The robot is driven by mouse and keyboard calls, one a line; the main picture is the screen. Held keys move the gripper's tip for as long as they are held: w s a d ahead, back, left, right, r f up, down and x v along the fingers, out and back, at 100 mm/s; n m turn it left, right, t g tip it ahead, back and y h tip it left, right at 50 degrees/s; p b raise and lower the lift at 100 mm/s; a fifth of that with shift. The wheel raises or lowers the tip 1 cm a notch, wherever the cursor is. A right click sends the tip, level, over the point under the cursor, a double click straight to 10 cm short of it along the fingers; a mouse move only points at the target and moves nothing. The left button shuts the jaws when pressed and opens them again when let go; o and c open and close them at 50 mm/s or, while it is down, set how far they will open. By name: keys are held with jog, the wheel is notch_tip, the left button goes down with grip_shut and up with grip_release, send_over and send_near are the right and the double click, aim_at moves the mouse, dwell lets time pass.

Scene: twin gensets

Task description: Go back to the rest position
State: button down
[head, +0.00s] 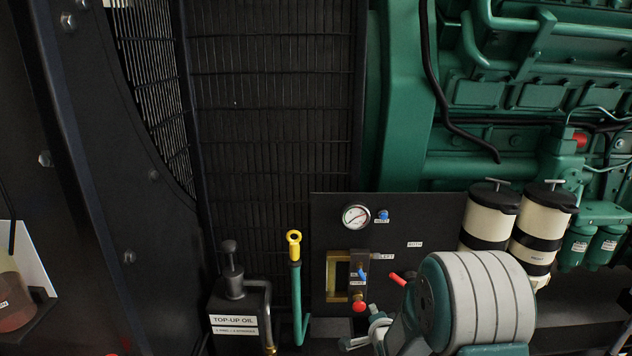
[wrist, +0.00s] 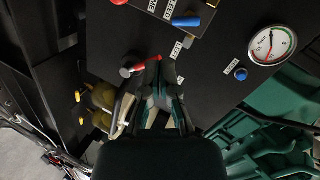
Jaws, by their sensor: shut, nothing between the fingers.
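My gripper (head: 374,328) is low in the head view, in front of the dark panel, partly hidden by my own grey and green arm link. In the wrist view my gripper (wrist: 158,75) has its fingers together with nothing held. A red-tipped lever (head: 398,279) is on the panel, above and to the right of the gripper in the head view. It also shows in the wrist view (wrist: 134,68), just left of the fingertips; I cannot tell whether they touch.
The dark panel (head: 332,208) carries a pressure gauge (head: 356,216), a blue button (head: 382,216), a blue lever (head: 362,274) and a red knob (head: 359,305). A black top-up oil can (head: 234,301) and yellow-ringed dipstick (head: 294,240) stand left. Cream filters (head: 487,221) and the green engine (head: 520,95) are right.

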jog(key=s+r+n+g, duration=0.4)
jog(key=s+r+n, duration=0.3)
jog(key=s+r, duration=0.8)
jog(key=s+r+n+g, duration=0.2)
jog(key=s+n, duration=0.1)
jog(key=s, duration=0.7)
jog(key=s+r+n+g, duration=0.2)
jog(key=s+r+n, duration=0.1)
jog(key=s, duration=0.7)
jog(key=shift+s+d, duration=0.2)
